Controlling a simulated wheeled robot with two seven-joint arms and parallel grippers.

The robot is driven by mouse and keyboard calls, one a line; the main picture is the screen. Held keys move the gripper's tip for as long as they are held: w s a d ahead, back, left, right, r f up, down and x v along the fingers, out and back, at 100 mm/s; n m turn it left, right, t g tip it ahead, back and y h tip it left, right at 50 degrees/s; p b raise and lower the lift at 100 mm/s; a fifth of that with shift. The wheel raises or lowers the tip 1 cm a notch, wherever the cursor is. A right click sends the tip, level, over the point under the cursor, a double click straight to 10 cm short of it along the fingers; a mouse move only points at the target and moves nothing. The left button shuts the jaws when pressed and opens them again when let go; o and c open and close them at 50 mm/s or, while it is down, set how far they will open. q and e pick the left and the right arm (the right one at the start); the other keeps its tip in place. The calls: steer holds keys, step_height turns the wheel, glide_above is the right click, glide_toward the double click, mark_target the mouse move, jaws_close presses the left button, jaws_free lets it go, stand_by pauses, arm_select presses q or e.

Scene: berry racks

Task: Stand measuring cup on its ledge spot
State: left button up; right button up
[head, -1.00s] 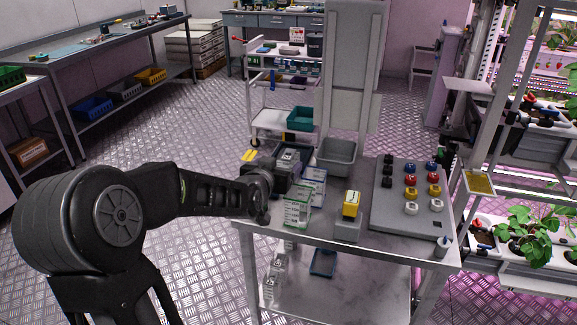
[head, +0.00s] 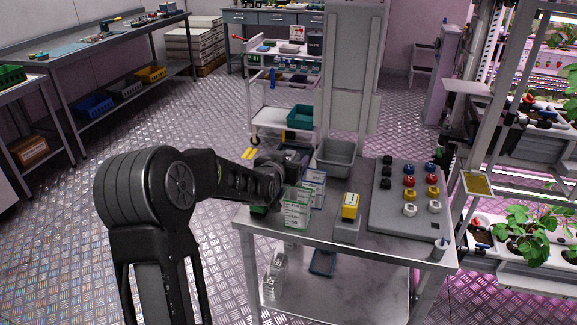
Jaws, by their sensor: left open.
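My left gripper (head: 292,157) is at the far left corner of the metal cart (head: 335,243), beside the grey bin (head: 336,158). It is open; my own wrist hides most of its fingers. I cannot pick out a measuring cup for certain. A clear object (head: 274,275) lies on the cart's lower shelf, too small to identify. A yellowish plate (head: 477,184) sits on a ledge of the rack to the right; I cannot tell whether it is the cup's spot. My right gripper is out of view.
Green-and-white boxes (head: 296,213) and a yellow box (head: 350,205) on a grey block stand on the cart. A grey board (head: 390,221) with rows of coloured knobs fills its right side.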

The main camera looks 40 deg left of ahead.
arm_select(q)
steer(key=shift+w, duration=0.2)
steer(key=shift+c, duration=0.2)
steer(key=c, duration=1.6)
steer(key=shift+o, duration=0.2)
step_height(320, 180, up, 10)
stand_by(0.4)
